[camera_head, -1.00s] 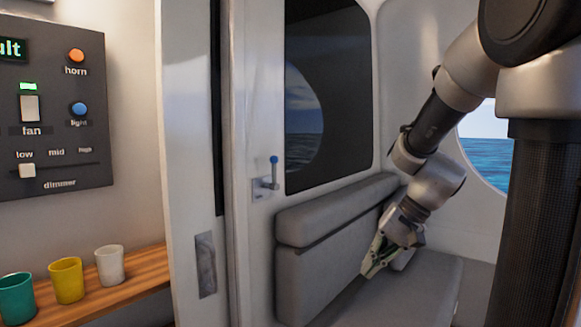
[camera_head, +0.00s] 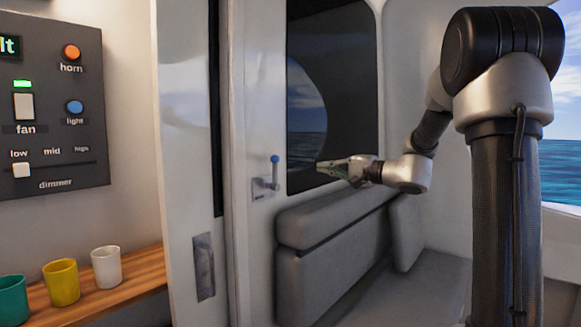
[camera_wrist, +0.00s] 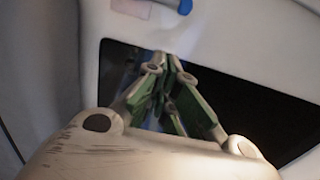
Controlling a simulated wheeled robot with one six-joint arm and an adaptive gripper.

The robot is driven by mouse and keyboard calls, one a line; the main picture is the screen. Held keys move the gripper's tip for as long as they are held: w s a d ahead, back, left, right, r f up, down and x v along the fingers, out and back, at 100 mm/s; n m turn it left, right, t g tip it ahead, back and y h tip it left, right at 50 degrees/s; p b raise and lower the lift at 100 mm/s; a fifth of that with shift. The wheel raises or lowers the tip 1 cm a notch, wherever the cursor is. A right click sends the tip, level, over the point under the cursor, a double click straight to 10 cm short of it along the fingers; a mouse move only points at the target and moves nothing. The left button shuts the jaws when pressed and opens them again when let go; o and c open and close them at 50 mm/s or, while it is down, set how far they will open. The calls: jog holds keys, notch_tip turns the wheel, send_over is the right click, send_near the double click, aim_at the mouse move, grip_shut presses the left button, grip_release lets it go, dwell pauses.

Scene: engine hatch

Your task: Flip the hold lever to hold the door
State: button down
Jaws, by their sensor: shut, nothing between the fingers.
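The hold lever (camera_head: 275,172) is a small upright lever with a blue knob on a grey plate, fixed to the white wall left of the dark window. In the wrist view the lever's blue part (camera_wrist: 172,4) shows at the top edge, partly cut off. The door (camera_head: 190,130) is the pale sliding panel with a recessed handle, left of the lever. My gripper (camera_head: 322,168) is shut and empty, in front of the dark window, to the right of the lever and apart from it. Its green-padded fingers (camera_wrist: 168,62) meet in the wrist view.
A grey padded bench (camera_head: 330,235) stands below the lever and window. On the left are a switch panel (camera_head: 55,100) and a wooden shelf (camera_head: 115,290) with green, yellow and white cups. The space between gripper and lever looks clear.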

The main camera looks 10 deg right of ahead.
aim_at(275, 173)
jog(key=w+a, duration=0.6)
jog(key=a, duration=0.4)
dwell(0.6)
